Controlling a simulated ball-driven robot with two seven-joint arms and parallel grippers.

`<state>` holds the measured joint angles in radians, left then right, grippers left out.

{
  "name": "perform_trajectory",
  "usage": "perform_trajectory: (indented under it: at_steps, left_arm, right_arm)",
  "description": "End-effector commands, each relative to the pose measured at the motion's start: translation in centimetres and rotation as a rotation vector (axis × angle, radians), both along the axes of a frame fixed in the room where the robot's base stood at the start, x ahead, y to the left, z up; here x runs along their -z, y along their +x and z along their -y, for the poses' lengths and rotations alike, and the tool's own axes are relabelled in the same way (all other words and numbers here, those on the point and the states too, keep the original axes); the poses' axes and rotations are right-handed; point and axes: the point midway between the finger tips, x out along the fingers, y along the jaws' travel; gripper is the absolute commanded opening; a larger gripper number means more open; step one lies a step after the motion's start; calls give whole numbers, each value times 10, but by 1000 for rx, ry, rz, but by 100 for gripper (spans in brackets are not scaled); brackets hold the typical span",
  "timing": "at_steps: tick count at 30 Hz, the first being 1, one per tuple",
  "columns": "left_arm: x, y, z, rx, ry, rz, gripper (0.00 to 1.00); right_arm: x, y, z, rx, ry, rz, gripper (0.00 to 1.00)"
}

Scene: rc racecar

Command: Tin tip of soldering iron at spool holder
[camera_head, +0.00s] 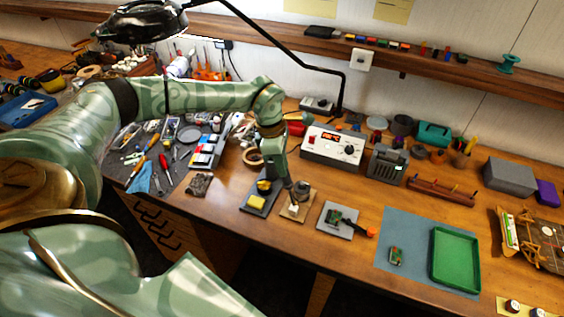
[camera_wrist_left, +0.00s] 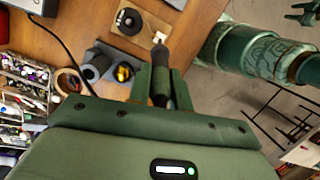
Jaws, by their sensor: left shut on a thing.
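My left gripper (camera_head: 285,180) reaches over the front of the bench and is shut on the soldering iron. In the left wrist view the iron's dark handle (camera_wrist_left: 160,84) sits between the fingers, its front end pointing toward the spool holder. The spool holder (camera_head: 302,189) is a dark round spool on a small wooden board; it also shows in the left wrist view (camera_wrist_left: 130,21). A small white piece (camera_wrist_left: 159,37) sits at the board's edge, close to the iron's front end. I cannot tell whether the tip touches anything.
A dark iron stand with a yellow sponge (camera_head: 257,202) is just left of the spool holder. A grey pad with a clamp (camera_head: 338,219) is to its right. Behind stands a soldering station (camera_head: 332,146). A green tray (camera_head: 455,260) lies on a blue mat further right.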

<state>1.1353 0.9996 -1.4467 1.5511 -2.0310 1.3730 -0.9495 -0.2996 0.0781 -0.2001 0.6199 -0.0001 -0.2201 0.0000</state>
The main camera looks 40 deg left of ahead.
Motion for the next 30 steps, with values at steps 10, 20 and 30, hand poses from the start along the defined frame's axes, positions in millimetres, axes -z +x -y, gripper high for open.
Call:
perform_trajectory:
  at_steps: [10,20,30]
  left_arm:
    - [3,0,0,0,0,0,0]
    - [6,0,0,0,0,0,0]
    - [8,0,0,0,0,0,0]
  right_arm:
    - [2,0,1,0,-1,0,36]
    - [3,0,2,-1,-2,0,36]
    - [5,0,2,-1,-3,-1,36]
